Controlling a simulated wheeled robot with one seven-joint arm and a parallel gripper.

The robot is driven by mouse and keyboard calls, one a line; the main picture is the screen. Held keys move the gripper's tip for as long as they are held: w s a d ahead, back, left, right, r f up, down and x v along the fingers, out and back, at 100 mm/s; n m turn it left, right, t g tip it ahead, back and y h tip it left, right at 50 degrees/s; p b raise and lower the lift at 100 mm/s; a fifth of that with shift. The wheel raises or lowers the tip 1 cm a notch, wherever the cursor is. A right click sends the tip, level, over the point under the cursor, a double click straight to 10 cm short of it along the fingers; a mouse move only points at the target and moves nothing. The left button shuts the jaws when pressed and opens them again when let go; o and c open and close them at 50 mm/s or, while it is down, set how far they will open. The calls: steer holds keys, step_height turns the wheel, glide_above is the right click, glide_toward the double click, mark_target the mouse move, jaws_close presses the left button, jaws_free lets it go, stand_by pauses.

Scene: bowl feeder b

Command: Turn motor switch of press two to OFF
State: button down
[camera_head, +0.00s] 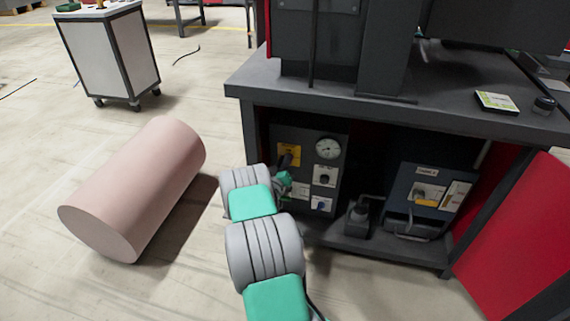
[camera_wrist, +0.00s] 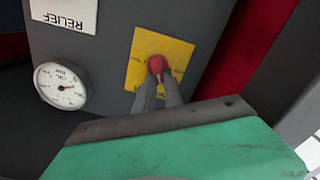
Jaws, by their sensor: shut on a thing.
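A red switch knob (camera_wrist: 157,66) sits on a yellow plate (camera_wrist: 172,48) on a grey control panel in the wrist view, which shows the panel upside down. My gripper (camera_wrist: 158,86) is shut on the knob, its two dark fingers reaching up to it. The fingers partly hide the knob and the plate's lower edge. In the head view the yellow plate (camera_head: 289,152) shows at the upper left of the grey panel (camera_head: 302,140) under the bench; my gripper (camera_head: 286,163) is in front of it and hides the knob. The plate's lettering is not readable.
A round gauge (camera_wrist: 62,84) and a RELIEF label (camera_wrist: 66,12) are on the same panel. A second box (camera_head: 428,196) stands right on the lower shelf. A pink cylinder (camera_head: 135,185) lies on the floor at left.

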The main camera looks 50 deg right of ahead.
steer(key=n, duration=0.4)
steer(key=f+n+b, duration=0.1)
steer(key=n, duration=0.3)
steer(key=n+b, duration=0.1)
steer(key=n, duration=0.3)
steer(key=shift+w+a+f, duration=0.15)
steer(key=shift+w+f, duration=0.1)
steer(key=shift+w, duration=0.05)
stand_by(0.3)
steer(key=c, duration=1.4)
jaws_free()
steer(key=shift+c, duration=0.2)
steer(key=shift+a, duration=0.1)
